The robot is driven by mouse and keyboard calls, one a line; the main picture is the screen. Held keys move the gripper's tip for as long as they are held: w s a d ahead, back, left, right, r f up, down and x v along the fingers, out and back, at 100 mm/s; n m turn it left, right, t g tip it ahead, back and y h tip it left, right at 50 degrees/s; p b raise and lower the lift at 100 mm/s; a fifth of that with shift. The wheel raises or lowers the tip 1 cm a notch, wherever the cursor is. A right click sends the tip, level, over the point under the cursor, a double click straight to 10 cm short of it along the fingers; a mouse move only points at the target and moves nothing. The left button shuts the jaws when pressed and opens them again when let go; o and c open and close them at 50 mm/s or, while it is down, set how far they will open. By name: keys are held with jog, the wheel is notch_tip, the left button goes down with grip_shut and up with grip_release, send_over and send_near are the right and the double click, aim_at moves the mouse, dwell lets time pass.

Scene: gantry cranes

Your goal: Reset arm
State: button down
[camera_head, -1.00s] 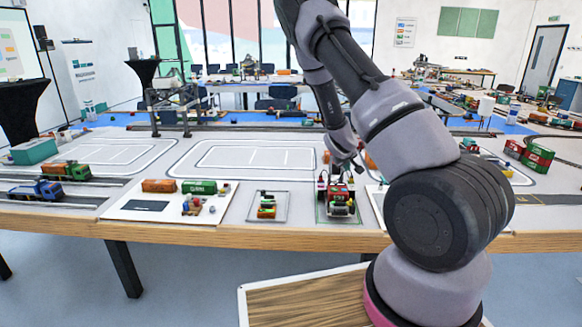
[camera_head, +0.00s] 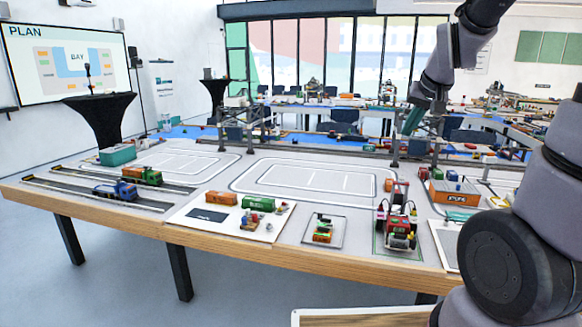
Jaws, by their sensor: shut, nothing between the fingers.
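My arm comes in from the right and bends up over the table. My gripper (camera_head: 421,107) hangs raised in front of the far gantry cranes, shut and empty, clear of the things on the near table (camera_head: 225,243). Its fingertips are small and hard to tell from the background. A red vehicle with dark wheels (camera_head: 399,231) stands on a marked square at the table's front, below and apart from the gripper. My arm hides part of the table's right end.
An orange open crate (camera_head: 454,194) stands right of the red vehicle. An orange container (camera_head: 222,199) and a green container (camera_head: 259,204) stand on a white board. Blue (camera_head: 115,190) and green-orange (camera_head: 139,176) trucks stand at left. The marked middle lane area (camera_head: 315,180) is clear.

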jog(key=s+a+r, duration=0.2)
jog(key=s+r, duration=0.1)
jog(key=s, duration=0.6)
jog(key=s+a+r+y, duration=0.1)
jog(key=s+a+r, duration=0.2)
jog(key=s, duration=0.5)
jog(key=shift+s+r+m, duration=0.3)
jog(key=shift+s+r, duration=0.05)
jog(key=shift+r, duration=0.3)
